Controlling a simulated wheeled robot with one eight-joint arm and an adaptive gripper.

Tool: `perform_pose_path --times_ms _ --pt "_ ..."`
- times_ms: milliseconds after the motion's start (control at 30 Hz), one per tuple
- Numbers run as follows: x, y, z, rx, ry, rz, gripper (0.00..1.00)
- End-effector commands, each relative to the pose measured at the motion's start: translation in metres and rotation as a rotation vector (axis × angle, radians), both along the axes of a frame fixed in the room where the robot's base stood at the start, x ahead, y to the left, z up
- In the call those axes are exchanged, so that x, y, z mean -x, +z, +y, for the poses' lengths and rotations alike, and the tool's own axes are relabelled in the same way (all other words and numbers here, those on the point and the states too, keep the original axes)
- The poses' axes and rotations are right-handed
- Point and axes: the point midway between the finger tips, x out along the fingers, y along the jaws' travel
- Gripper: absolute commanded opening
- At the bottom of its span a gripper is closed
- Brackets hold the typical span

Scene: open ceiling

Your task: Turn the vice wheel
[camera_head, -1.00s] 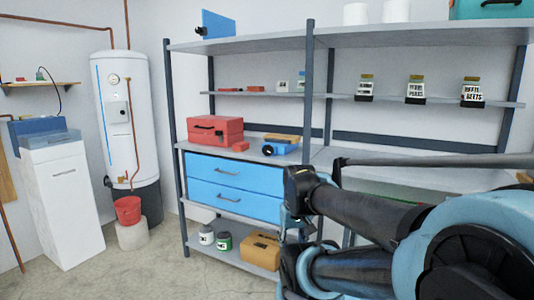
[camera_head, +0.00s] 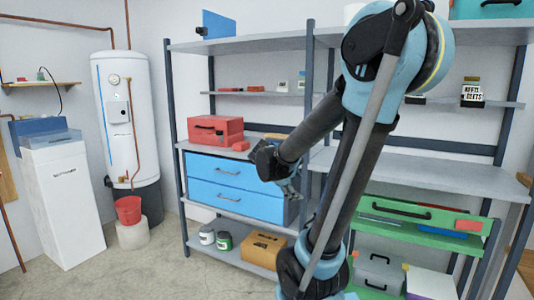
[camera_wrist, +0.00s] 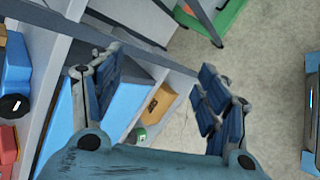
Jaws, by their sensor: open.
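A blue vice with a round black wheel (camera_wrist: 13,106) shows at the left edge of the wrist view, cut off by the frame. It sits on the shelf above the blue drawers. In the head view my arm hides it. My gripper (camera_wrist: 160,75) is open and empty, its two blue-padded fingers wide apart. In the head view my gripper (camera_head: 289,186) is in front of the right end of the blue drawers, below the vice's shelf. It is apart from the vice.
A red toolbox (camera_head: 215,130) sits to the left on the vice's shelf. Blue drawers (camera_head: 225,172) are below it. A yellow box (camera_head: 262,250) and jars (camera_head: 207,235) stand on the bottom shelf. A shelf post (camera_head: 167,100) stands at the left. The floor (camera_head: 150,270) in front is clear.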

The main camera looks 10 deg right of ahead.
Motion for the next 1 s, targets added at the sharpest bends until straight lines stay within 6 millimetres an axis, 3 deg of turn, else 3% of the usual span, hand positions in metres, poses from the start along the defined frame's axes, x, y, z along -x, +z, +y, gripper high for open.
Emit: perform_pose_path --times_ms 33,267,600,800,1000 --pt "-0.017 0.005 0.005 0.062 0.050 0.008 0.69" --pt "-0.083 0.028 0.030 0.373 0.261 0.058 0.69" --pt "-0.165 0.050 0.097 0.858 0.505 0.145 0.69" --pt "-0.193 0.055 0.136 1.086 0.581 0.190 0.69" --pt "-0.203 0.056 0.154 1.193 0.609 0.214 0.69"
